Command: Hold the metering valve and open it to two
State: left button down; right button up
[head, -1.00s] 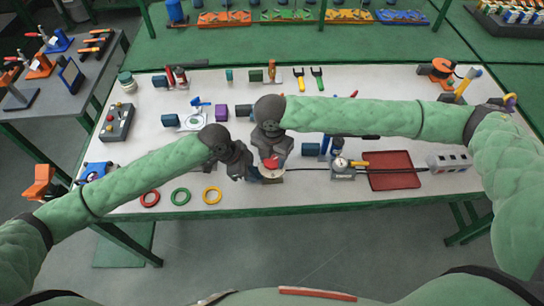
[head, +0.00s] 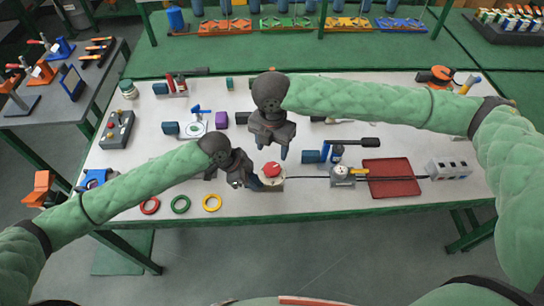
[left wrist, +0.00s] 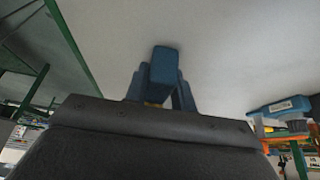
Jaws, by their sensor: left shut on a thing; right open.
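What looks like the metering valve, a white round body with a red knob (head: 272,170), stands near the table's front edge. My left gripper (head: 258,184) is low at its left side, shut on a part of it, as far as I can tell. In the left wrist view the blue fingers (left wrist: 163,80) show close together, but the knob does not show, and the grip is partly hidden. My right gripper (head: 272,152) is above and behind the red knob, fingers pointing down, apart and empty. The knob's scale is too small to read.
A dark hose runs right from the valve to a gauge block (head: 342,175), a red tray (head: 391,178) and a grey socket box (head: 449,169).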

jog(key=shift+r, duration=1.65)
